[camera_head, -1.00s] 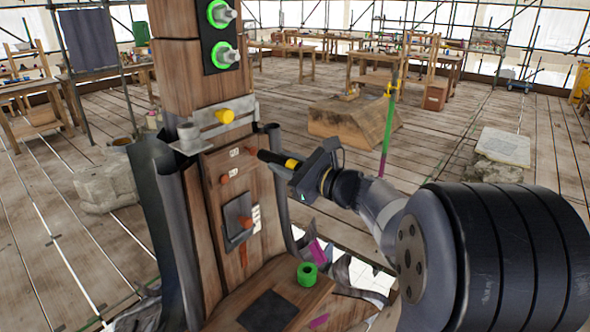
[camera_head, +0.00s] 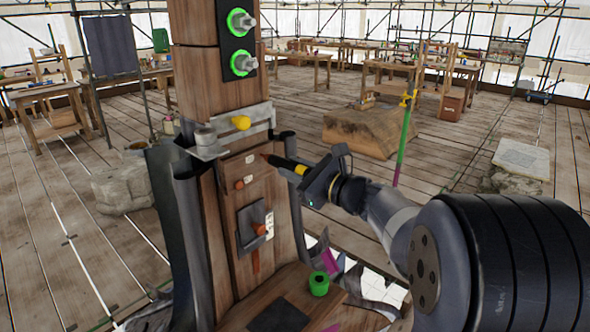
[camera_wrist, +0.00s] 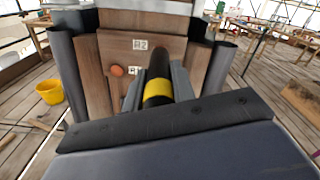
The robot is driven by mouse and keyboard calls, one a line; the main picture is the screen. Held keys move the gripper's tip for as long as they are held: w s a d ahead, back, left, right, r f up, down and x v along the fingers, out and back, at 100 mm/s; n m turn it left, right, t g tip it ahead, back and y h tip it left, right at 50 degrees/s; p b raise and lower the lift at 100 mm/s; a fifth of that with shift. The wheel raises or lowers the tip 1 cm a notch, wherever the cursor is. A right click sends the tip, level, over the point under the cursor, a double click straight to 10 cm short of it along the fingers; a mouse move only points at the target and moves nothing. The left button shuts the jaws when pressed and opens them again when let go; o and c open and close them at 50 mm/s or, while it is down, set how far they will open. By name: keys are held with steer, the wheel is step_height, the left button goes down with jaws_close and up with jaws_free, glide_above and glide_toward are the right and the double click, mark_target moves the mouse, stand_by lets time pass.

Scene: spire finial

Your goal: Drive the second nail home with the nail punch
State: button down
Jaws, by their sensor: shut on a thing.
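My gripper (camera_head: 318,182) is shut on the nail punch (camera_head: 288,165), a black rod with a yellow band. The punch also shows in the wrist view (camera_wrist: 158,88). It points away from me at the wooden post (camera_head: 228,215). Its tip is at or very near a reddish nail (camera_head: 264,156) by the upper white label; I cannot tell whether they touch. A second orange nail head (camera_head: 239,184) lies lower left beside another label, clear of the punch; it shows in the wrist view (camera_wrist: 116,70).
A metal bracket with a yellow knob (camera_head: 241,122) crosses the post above the punch. An orange peg (camera_head: 260,229) sits on a dark plate below. A green ring (camera_head: 319,283) stands on the ledge. Dark curled sheets (camera_head: 172,215) flank the post.

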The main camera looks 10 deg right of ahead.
steer(key=shift+w+a+r, duration=0.1)
steer(key=shift+w+a, duration=0.2)
steer(key=shift+w, duration=0.1)
steer(key=shift+b+x, duration=0.3)
steer(key=shift+x, duration=0.55)
steer(key=shift+b+v, duration=0.45)
steer(key=shift+v, duration=2.9)
